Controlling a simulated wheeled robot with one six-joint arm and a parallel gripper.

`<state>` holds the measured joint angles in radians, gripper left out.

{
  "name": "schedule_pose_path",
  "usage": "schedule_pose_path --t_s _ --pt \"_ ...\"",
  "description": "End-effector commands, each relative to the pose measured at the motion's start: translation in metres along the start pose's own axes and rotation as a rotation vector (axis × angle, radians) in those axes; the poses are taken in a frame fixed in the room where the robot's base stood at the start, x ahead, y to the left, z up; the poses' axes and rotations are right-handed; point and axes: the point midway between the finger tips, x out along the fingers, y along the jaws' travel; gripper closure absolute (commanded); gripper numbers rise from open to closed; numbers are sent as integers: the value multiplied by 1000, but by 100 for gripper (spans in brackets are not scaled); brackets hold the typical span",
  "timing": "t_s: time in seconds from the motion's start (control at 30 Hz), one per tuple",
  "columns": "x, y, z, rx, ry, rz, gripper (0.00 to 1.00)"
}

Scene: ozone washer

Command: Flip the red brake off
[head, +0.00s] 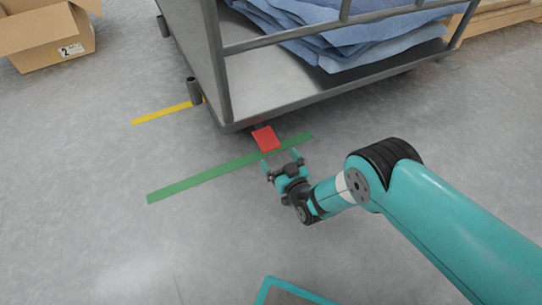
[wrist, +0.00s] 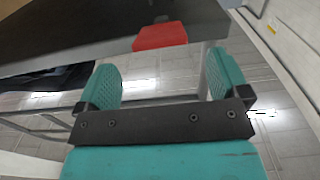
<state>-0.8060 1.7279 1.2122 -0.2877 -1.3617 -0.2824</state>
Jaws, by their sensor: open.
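The red brake (head: 266,138) is a flat red pedal that sticks out from under the near bottom corner of the grey metal cart (head: 285,95). My gripper (head: 281,160) is just in front of the brake and a little below it in the head view, apart from it. In the wrist view the red brake (wrist: 160,36) shows beyond and between the two teal fingers of my gripper (wrist: 163,82). The fingers are spread with nothing between them. How the brake joins the cart is hidden under the cart's edge.
Blue folded cloth (head: 345,35) lies on the cart's shelf. A green floor line (head: 200,182) runs in front of the cart, and a yellow line (head: 160,114) lies to its left. A cardboard box (head: 50,35) stands at the far left.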

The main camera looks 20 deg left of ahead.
Motion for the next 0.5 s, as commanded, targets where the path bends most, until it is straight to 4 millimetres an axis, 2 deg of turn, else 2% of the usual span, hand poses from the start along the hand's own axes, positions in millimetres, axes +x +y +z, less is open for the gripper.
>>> schedule_pose_path --t_s 0.03,0.13,0.37,0.5 --pt "5 -1 7 -2 3 -1 6" --pt "14 -1 9 -2 1 -4 6" --pt "31 0 6 1 2 0 6" --pt "49 0 4 1 2 -1 6"
